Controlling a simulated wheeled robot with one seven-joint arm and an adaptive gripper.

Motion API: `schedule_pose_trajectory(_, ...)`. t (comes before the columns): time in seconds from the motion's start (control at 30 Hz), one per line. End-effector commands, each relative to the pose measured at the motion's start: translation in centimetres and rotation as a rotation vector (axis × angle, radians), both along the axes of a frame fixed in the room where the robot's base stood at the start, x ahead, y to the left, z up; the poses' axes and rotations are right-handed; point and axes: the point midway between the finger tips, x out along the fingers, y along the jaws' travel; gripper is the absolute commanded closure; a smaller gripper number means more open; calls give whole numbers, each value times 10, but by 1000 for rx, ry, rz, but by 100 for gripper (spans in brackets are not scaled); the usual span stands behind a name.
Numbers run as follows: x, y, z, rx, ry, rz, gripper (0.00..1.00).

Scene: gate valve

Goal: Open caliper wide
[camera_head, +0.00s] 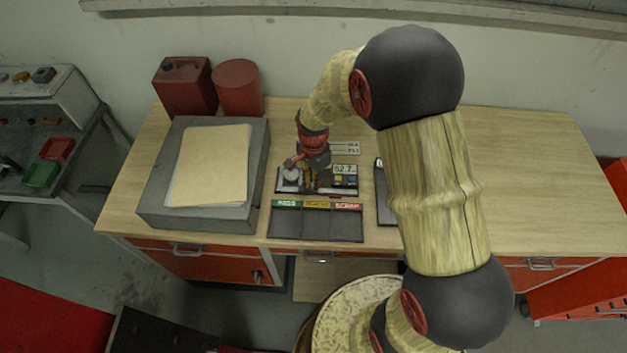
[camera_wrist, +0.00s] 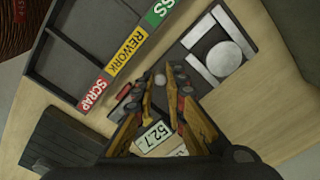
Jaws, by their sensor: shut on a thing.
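The caliper fixture (camera_head: 345,186) is a dark base on the wooden table, with a lit readout (camera_head: 344,169) at its right. In the wrist view the readout (camera_wrist: 162,137) shows 52.7. A pale round disc (camera_wrist: 222,58) sits in a light frame at the fixture's other end; it also shows in the head view (camera_head: 291,174). My gripper (camera_head: 311,187) points down over the middle of the fixture. In the wrist view my gripper (camera_wrist: 161,82) is shut on the caliper between the disc and the readout. The fingers hide most of the held part.
A dark tray (camera_head: 317,224) with PASS, REWORK and SCRAP labels lies at the front. A grey block with papers (camera_head: 208,166) stands left, with a red can (camera_head: 186,88) and red cylinder (camera_head: 237,88) behind. A dark flat item (camera_head: 384,204) lies right. The table's right side is clear.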

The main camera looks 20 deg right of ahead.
Motion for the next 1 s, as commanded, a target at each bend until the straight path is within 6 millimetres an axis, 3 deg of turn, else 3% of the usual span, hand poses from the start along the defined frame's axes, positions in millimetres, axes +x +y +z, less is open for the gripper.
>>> schedule_pose_trajectory(0.5,1,0,1,0,-3,0,100)
schedule_pose_trajectory(0.7,-6,-18,1,-1,-1,-2,100)
schedule_pose_trajectory(0.93,-6,-18,1,0,-2,0,100)
schedule_pose_trajectory(0.97,-6,-18,1,0,-2,0,87)
schedule_pose_trajectory(1.0,-6,-18,1,0,-2,0,85)
